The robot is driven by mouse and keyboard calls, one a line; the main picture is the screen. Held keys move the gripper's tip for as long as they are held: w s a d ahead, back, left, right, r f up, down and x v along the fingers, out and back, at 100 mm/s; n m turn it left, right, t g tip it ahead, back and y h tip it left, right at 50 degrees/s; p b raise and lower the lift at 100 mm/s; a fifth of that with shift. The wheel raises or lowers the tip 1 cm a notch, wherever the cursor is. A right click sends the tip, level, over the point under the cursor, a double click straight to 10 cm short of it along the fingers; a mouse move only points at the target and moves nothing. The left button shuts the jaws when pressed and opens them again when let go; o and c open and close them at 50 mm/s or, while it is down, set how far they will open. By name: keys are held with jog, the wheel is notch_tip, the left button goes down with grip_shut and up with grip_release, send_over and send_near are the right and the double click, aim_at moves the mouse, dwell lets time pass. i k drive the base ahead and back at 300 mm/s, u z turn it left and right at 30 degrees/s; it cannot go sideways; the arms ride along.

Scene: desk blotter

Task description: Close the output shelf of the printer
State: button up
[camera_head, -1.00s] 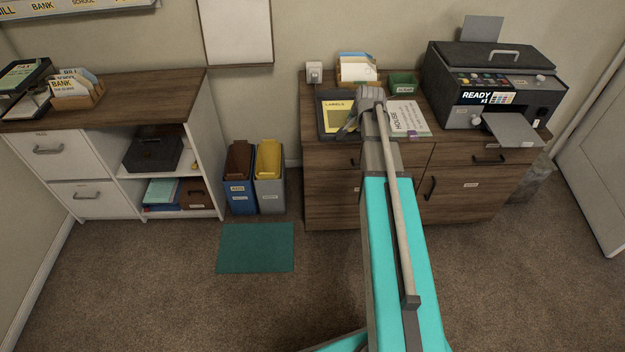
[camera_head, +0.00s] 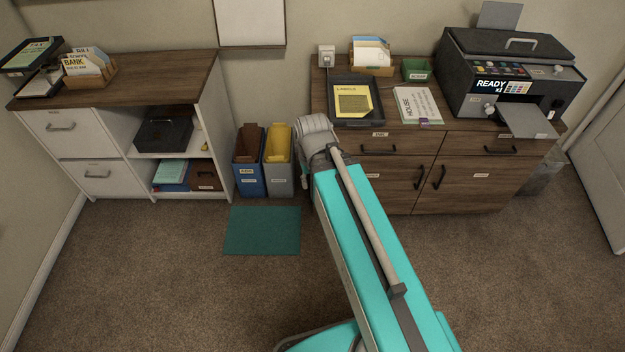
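The dark printer (camera_head: 512,72) stands on the right end of the brown wooden cabinet, its small screen reading READY. Its grey output shelf (camera_head: 528,121) is out, sticking forward past the printer's front and over the cabinet's front edge. My teal arm reaches up from the bottom of the picture. Its grey end (camera_head: 318,135) is in front of the cabinet's left end, well to the left of the printer and apart from the shelf. The fingers of my gripper cannot be made out; the arm's end hides them.
A black tray with a yellow sheet (camera_head: 354,103), a HOUSE booklet (camera_head: 417,105), a card box (camera_head: 371,55) and a green box (camera_head: 416,70) sit on the cabinet (camera_head: 460,136). Blue (camera_head: 249,178) and grey (camera_head: 279,179) bins stand left of it.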

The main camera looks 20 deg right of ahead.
aim_at(523, 120)
jog(key=z, duration=1.75)
